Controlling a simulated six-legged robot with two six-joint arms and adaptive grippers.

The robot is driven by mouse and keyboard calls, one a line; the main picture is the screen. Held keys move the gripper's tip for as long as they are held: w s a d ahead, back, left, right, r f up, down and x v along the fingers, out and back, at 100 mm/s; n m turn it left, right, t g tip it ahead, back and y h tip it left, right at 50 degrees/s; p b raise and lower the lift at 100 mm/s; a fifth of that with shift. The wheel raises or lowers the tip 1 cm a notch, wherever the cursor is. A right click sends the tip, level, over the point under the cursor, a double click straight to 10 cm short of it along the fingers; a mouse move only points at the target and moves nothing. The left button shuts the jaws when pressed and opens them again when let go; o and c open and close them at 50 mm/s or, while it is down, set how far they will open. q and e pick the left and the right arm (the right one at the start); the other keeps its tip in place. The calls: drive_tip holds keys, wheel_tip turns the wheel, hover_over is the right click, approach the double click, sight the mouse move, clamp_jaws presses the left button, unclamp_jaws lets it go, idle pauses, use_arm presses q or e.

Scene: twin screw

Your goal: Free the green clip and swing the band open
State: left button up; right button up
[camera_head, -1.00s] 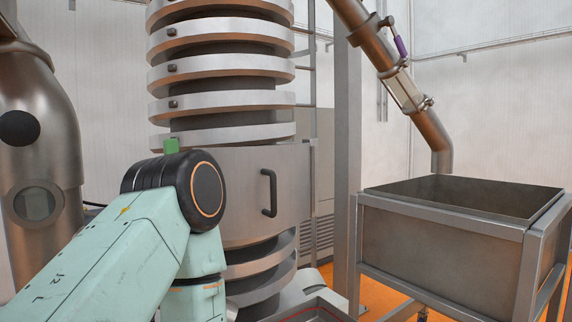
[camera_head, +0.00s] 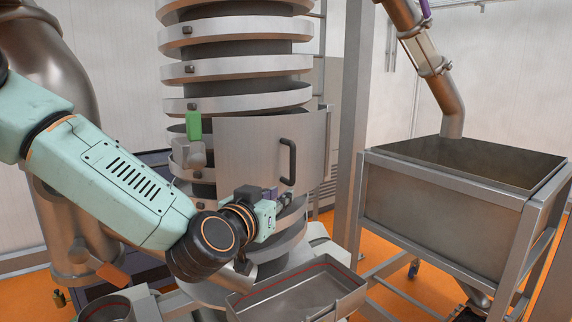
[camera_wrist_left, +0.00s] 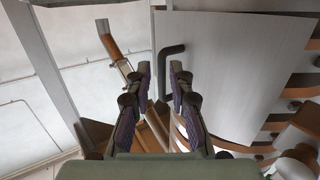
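The green clip (camera_head: 193,125) stands upright above a small metal block at the left end of the band. The band (camera_head: 235,150) is a smooth grey curved panel across the ribbed column. Its black handle (camera_head: 289,162) is on its right part. I cannot tell whether the band is ajar. My left gripper (camera_head: 282,199) is just below the handle, in front of the band. In the left wrist view my left gripper (camera_wrist_left: 160,69) has its fingers apart with nothing between them. The handle (camera_wrist_left: 170,70) shows just beyond the fingertips. My right gripper is not in view.
A steel bin (camera_head: 440,205) on a frame stands at the right, under a slanted pipe (camera_head: 430,60). A shallow metal tray (camera_head: 300,290) lies below my left gripper. A grey post (camera_head: 352,110) stands right of the column. Orange floor shows around.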

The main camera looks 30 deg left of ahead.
sight(291, 166)
use_arm(q)
drive_tip(key=shift+t+y, duration=0.4)
drive_tip(key=w+r, duration=0.1)
drive_tip(key=w, duration=0.1)
drive_tip(key=w+r, duration=0.1)
drive_tip(key=w, duration=0.2)
drive_tip(key=w+a+r+b, duration=0.1)
drive_tip(key=w+r, duration=0.1)
drive_tip(key=w, duration=0.1)
drive_tip(key=shift+w, duration=0.15)
drive_tip(key=shift+w+a+f, duration=0.1)
drive_tip(key=shift+a, duration=0.15)
drive_tip(key=shift+s+a+n, duration=0.2)
drive_tip(key=shift+a+n, duration=0.1)
drive_tip(key=shift+a, duration=0.1)
drive_tip(key=shift+d, duration=0.6)
drive_tip(key=shift+c, duration=2)
drive_tip(key=shift+a, duration=0.3)
clamp_jaws()
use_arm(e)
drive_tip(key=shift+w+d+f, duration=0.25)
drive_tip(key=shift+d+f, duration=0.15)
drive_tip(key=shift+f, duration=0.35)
